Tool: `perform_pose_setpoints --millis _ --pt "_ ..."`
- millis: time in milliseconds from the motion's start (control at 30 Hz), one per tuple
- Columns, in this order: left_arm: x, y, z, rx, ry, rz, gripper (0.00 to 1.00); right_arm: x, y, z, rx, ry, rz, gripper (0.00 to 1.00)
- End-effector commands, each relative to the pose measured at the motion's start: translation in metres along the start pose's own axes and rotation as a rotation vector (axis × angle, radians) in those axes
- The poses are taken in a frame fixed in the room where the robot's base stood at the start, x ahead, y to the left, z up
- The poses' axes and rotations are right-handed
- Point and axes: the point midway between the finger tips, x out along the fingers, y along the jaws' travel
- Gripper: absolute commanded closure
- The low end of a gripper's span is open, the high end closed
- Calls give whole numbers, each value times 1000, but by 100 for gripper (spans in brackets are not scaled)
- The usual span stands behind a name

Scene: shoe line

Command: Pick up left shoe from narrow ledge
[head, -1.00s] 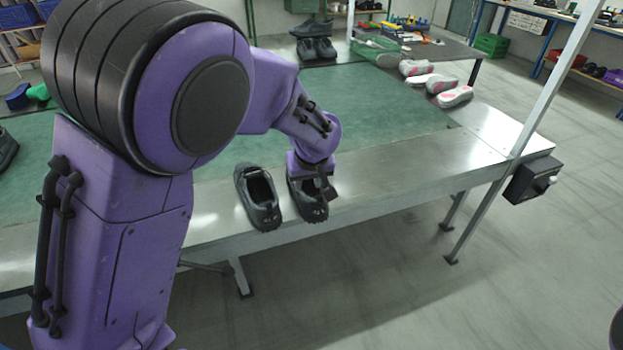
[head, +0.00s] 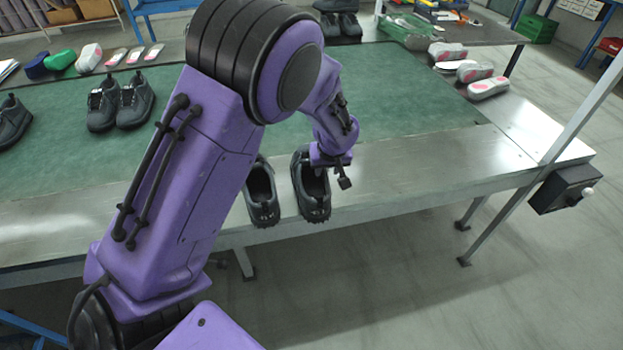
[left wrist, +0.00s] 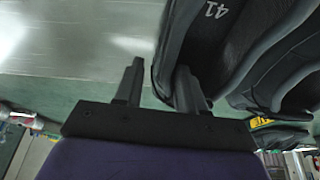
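Two dark grey shoes stand side by side on the bare metal ledge along the table's front edge: one on the left (head: 262,200), partly behind my arm, and one on the right (head: 311,196). My left gripper (head: 343,178) is at the right side of the right-hand shoe. In the left wrist view, my left gripper (left wrist: 158,85) has its two fingers apart. The shoe marked 41 (left wrist: 205,45) is close, its side wall near the right finger; I cannot tell whether they touch. The other shoe (left wrist: 275,80) lies further right. My right gripper is not in view.
A green mat (head: 400,100) covers the table behind the metal ledge (head: 420,165). Another dark pair (head: 120,103) stands on it at left. Pink-and-white soles (head: 475,70) lie at right. A pale post (head: 570,110) and a black box (head: 563,188) are at the table's right end.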

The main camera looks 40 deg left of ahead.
Motion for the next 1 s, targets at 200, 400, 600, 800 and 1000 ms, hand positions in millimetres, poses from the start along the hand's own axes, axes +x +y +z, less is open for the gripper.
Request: perform_pose_setpoints --millis 200,400,600,800,1000 --pt "21 2 0 1 0 1 60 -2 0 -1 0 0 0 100" --pt "21 2 0 2 1 2 74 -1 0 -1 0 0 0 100" --pt "20 2 0 2 0 2 100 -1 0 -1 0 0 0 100" --pt "20 2 0 2 0 1 100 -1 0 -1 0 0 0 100" --pt "20 2 1 2 0 1 100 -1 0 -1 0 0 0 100"
